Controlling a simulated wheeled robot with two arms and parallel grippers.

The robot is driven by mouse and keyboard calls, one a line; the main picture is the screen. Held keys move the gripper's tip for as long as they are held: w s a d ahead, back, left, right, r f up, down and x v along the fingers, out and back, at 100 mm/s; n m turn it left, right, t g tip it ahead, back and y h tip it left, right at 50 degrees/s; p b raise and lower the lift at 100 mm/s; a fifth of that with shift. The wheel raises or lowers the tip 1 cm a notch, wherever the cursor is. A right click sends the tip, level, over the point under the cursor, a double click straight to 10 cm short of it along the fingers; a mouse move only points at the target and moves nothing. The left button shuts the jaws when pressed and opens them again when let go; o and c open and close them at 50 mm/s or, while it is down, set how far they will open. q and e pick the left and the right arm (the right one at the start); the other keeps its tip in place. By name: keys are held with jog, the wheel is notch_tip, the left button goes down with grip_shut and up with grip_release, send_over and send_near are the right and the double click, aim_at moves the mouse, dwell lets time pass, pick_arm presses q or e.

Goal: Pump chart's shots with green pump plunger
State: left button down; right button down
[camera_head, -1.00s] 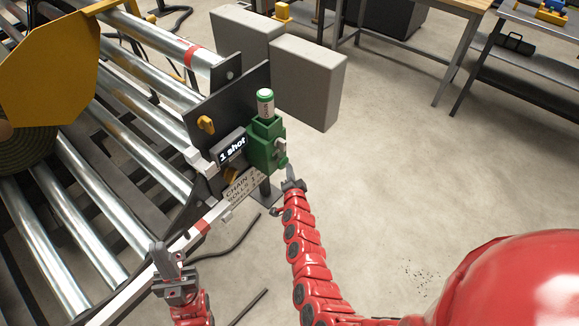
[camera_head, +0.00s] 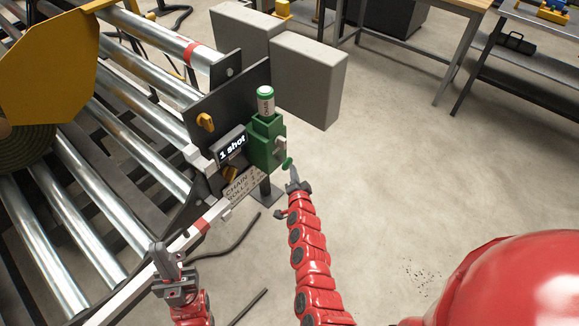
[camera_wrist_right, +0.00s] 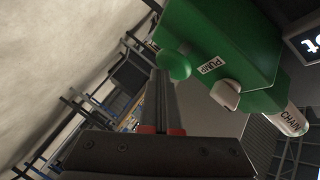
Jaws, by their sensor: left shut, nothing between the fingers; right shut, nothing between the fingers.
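The green pump (camera_head: 266,150) stands upright at the roller frame's end, with a white-labelled green-capped cylinder (camera_head: 265,100) on top. Its round green plunger knob (camera_head: 288,161) sticks out low on the right side. In the right wrist view the knob (camera_wrist_right: 174,65) lies just ahead of the fingertips. A display (camera_head: 233,149) reads "1 shot". The chart (camera_head: 243,186) below shows "CHAIN 2" and a "ROLLS 1" line, partly unreadable. My right gripper (camera_head: 293,176) is shut and empty close to the knob; I cannot tell if they touch. My left gripper (camera_head: 163,256) is shut and empty, lower left.
The roller conveyor (camera_head: 100,150) fills the left, with a yellow guard (camera_head: 45,60). A yellow knob (camera_head: 205,121) sits on the dark end plate. Grey boxes (camera_head: 305,80) stand behind the pump. A black cable (camera_head: 240,240) lies on the floor. Floor to the right is clear.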

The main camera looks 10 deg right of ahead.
jog(key=shift+s+d, duration=0.4)
jog(key=shift+s, duration=0.05)
jog(key=shift+s+b, duration=0.1)
jog(key=shift+b, duration=0.2)
jog(key=s+d+b, duration=0.1)
jog(key=s, duration=0.1)
jog(key=s+d+b, duration=0.1)
jog(key=d, duration=0.1)
jog(key=shift+s, duration=0.4)
dwell(0.4)
